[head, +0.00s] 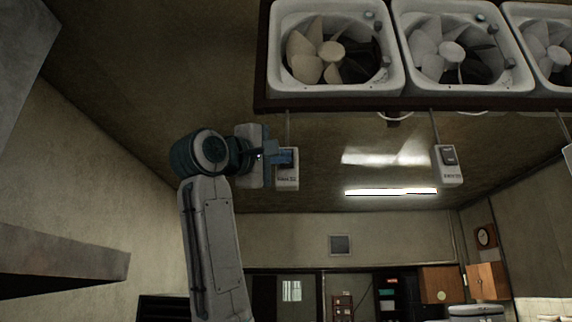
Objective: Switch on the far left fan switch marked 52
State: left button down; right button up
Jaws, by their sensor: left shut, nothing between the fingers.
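The far left fan switch (288,182) is a small pale box hanging on a cord below the leftmost fan (331,51). Small dark print shows on its lower part, too blurred to read surely. My left gripper (287,157) is shut and empty. Its blue fingertips are in front of the upper part of this switch box and hide its rocker. I cannot tell whether they touch it, or whether the switch is on or off. My right gripper is not in view.
A second hanging switch box (447,166) with a dark rocker is to the right, below the middle fan (450,50). A third fan (551,45) is at the right edge. A dark frame rail (345,103) runs under the fans. A lit tube lamp (391,192) is farther back.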

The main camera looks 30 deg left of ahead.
pick_arm(q)
jog(key=shift+w+a, duration=0.2)
jog(key=shift+w, duration=0.1)
jog(key=shift+w+a, duration=0.15)
jog(key=shift+w, duration=0.1)
dwell(0.8)
jog(key=shift+s+f, duration=0.1)
jog(key=shift+s, duration=0.05)
jog(key=shift+s+d+b, duration=0.45)
jog(key=shift+s, duration=0.1)
jog(key=s+d, duration=0.1)
jog(key=s+b, duration=0.1)
jog(key=s+d+r, duration=0.1)
jog(key=s, duration=0.1)
jog(key=shift+s+d+b, duration=0.1)
jog(key=shift+d+b, duration=0.2)
jog(key=shift+b, duration=0.1)
